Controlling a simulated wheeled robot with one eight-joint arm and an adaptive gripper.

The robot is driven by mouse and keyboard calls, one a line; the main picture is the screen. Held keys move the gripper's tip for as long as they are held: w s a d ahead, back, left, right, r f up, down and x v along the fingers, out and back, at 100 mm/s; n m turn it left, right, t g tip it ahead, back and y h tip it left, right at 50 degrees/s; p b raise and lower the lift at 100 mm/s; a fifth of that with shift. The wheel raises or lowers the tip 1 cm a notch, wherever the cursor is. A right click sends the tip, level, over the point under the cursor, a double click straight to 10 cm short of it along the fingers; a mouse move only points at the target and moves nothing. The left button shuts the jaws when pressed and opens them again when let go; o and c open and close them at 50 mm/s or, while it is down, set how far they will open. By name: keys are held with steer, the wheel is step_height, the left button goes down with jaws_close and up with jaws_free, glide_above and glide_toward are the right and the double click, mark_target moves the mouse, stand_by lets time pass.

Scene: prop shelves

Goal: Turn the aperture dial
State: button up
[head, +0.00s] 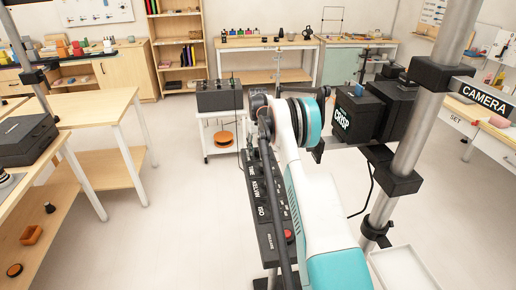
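I cannot make out a dial labelled aperture. A black control panel (264,200) slants away left of my arm, with white labels that seem to include KELVIN and ISO, and a red button (289,236) near its front end. My white and teal arm covers its right side. Of my gripper (320,148), only small dark parts seem to show beside the teal wrist, near the camera body. Its fingers are not clear, and I see nothing held.
A metal post (405,150) with black clamps and a CAMERA sign (484,97) stands close on the right. A white cart (222,135) carries a black box (219,96). Wooden benches (95,110) line the left. The floor between is clear.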

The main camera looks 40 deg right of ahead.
mark_target(258, 149)
step_height(258, 149, up, 12)
stand_by(0.7)
stand_by(0.4)
